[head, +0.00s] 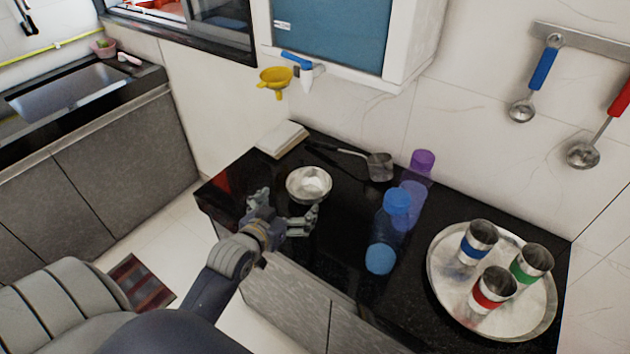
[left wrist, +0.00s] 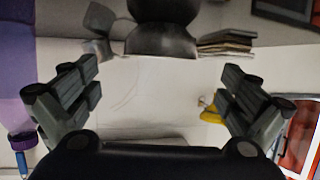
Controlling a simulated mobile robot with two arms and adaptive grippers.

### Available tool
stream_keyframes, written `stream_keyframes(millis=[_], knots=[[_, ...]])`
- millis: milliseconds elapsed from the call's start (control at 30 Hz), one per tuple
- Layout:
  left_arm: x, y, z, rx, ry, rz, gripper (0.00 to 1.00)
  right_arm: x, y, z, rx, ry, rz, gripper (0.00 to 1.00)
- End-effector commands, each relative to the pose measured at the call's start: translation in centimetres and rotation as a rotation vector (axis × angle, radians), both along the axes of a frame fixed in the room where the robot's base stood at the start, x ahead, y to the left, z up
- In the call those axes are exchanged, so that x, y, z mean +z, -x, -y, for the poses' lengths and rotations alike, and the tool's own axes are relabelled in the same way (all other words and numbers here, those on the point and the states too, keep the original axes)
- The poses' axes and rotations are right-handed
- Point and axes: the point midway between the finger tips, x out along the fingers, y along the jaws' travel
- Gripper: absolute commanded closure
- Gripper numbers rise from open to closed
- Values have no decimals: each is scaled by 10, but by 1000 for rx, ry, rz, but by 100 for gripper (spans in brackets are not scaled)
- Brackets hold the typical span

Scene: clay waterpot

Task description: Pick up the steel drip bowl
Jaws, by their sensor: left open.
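The steel drip bowl (head: 309,184) is a small shiny round bowl near the left end of the black counter. My left gripper (head: 288,202) is open and empty, just in front of it on the near side, fingers spread toward it. In the left wrist view, which looks upside down, the bowl (left wrist: 160,42) appears dark at the top middle, beyond the gap between the open fingers (left wrist: 160,88). A dark reflection adjoins it. The fingers look apart from the bowl. My right gripper is not in view.
Blue (head: 388,228) and purple (head: 421,163) bottles stand to the right. A round steel tray (head: 442,290) with three banded cups is farther right. A yellow funnel (head: 274,78) hangs above, by the tap.

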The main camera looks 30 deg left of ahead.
Motion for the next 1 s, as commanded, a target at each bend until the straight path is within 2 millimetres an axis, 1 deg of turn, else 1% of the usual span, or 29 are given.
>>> stream_keyframes(millis=[133, 200, 300, 400, 467, 567, 700, 800, 900, 1000], knots=[[-7, -22, -3, 0, 0, 1, 0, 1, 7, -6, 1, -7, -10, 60], [-11, -31, -4, 0, 1, 0, 0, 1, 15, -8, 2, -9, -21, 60], [-14, -41, -5, 0, 1, 1, 0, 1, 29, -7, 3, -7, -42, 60], [-17, -47, -5, -1, 1, 0, 0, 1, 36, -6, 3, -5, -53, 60], [-17, -49, -6, -1, 0, 1, 0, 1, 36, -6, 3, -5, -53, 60], [-19, -57, -7, -1, 0, 0, 0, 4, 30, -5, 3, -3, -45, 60], [-24, -75, -10, 0, 0, 1, 0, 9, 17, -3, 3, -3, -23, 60], [-29, -86, -12, 0, 1, 0, 0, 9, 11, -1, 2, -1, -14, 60], [-32, -93, -13, 0, 1, 1, 0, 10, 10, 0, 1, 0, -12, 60], [-34, -96, -13, 0, 0, 0, 0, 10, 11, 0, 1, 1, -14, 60]])
